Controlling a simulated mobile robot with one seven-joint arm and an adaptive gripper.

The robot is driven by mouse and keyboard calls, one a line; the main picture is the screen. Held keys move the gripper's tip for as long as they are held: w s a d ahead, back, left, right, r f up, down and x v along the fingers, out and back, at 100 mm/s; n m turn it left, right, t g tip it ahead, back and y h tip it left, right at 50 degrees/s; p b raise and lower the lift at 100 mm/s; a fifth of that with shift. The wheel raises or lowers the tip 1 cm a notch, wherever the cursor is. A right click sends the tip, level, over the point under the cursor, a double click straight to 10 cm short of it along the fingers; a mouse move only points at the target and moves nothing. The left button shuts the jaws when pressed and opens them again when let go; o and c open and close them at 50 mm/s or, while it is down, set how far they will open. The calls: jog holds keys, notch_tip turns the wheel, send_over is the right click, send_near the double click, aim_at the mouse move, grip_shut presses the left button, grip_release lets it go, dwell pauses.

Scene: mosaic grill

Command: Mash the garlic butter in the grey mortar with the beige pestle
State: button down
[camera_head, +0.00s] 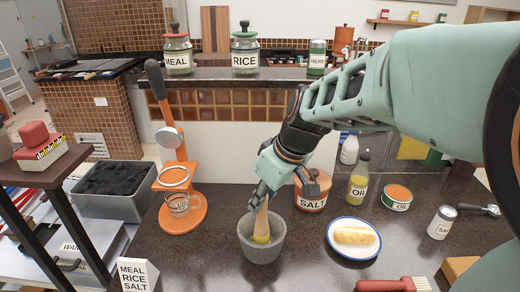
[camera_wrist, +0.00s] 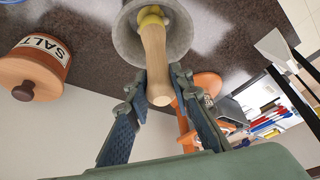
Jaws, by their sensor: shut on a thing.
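The grey mortar (camera_head: 262,246) stands on the dark counter, and its rim also shows in the wrist view (camera_wrist: 128,42). The beige pestle (camera_head: 262,220) stands nearly upright with its lower end inside the mortar. In the wrist view the pestle (camera_wrist: 155,55) runs from the mortar up between my fingers. Yellow garlic butter (camera_head: 261,239) shows around the pestle's lower end; in the wrist view it is a yellow lump (camera_wrist: 151,17). My gripper (camera_head: 262,200) is above the mortar, shut on the upper part of the pestle. The mortar's floor is hidden.
A SALT pot (camera_head: 312,190) stands close behind and right of the mortar. A plate (camera_head: 334,248) with a bread roll is to the right. An orange stand (camera_head: 183,215) with a glass cup is left. Bare counter lies between stand and mortar.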

jog(key=shift+f+b, duration=0.45)
jog(key=shift+f, duration=0.25)
jog(key=shift+r, duration=0.15)
jog(key=shift+r+p, duration=1)
jog(key=shift+r, duration=0.2)
jog(key=shift+f, duration=0.15)
jog(key=shift+f+b, duration=1.15)
jog(key=shift+b, duration=0.1)
